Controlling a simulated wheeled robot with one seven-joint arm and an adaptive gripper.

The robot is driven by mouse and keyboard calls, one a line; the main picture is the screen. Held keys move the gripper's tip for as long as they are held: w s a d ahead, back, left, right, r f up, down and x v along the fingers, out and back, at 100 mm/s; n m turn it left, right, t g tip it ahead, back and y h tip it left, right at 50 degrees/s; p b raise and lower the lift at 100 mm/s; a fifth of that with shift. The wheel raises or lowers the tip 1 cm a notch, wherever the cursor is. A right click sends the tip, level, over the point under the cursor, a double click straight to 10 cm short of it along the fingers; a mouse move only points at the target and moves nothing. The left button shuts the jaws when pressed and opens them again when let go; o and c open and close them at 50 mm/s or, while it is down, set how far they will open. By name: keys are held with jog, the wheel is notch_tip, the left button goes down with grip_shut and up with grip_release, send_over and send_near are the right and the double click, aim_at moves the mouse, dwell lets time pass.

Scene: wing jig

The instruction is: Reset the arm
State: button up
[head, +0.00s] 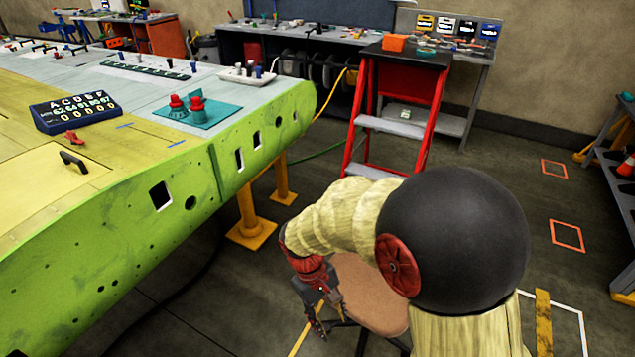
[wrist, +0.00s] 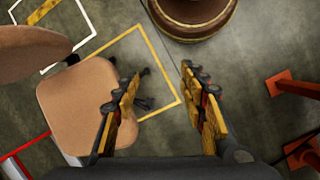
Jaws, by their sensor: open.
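My gripper (head: 318,312) hangs low at the end of my bent arm in the head view, to the right of the green wing and in front of a brown chair. In the wrist view my gripper (wrist: 158,90) points down at the floor. Its two yellow and black fingers are spread apart, with nothing between them. It is open and empty. The arm's upper part hides some of the chair and floor in the head view.
The green wing (head: 120,240) on yellow stands fills the left. The brown chair (head: 365,295) is close to my gripper; its seat (wrist: 88,105) shows in the wrist view. A red stepladder (head: 440,90) stands beyond. Open floor lies right.

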jog(key=s+d+r+m+t+y+p, duration=0.1)
jog(key=s+d+r, duration=0.3)
jog(key=r, duration=0.5)
jog(key=s+d+r+m+t+y+p, duration=0.1)
jog(key=s+d+r+m+t, duration=0.2)
jog(key=d+r, duration=0.3)
jog(key=s+d+r+m+t+y+p, duration=0.1)
jog(key=s+d+r+m+t, duration=0.2)
jog(key=r, duration=0.9)
jog(key=s+d, duration=0.1)
jog(key=d, duration=0.1)
jog(key=shift+s+d+t, duration=0.3)
jog(key=shift+s+d, duration=0.05)
jog(key=shift+s, duration=0.05)
jog(key=shift+c, duration=0.9)
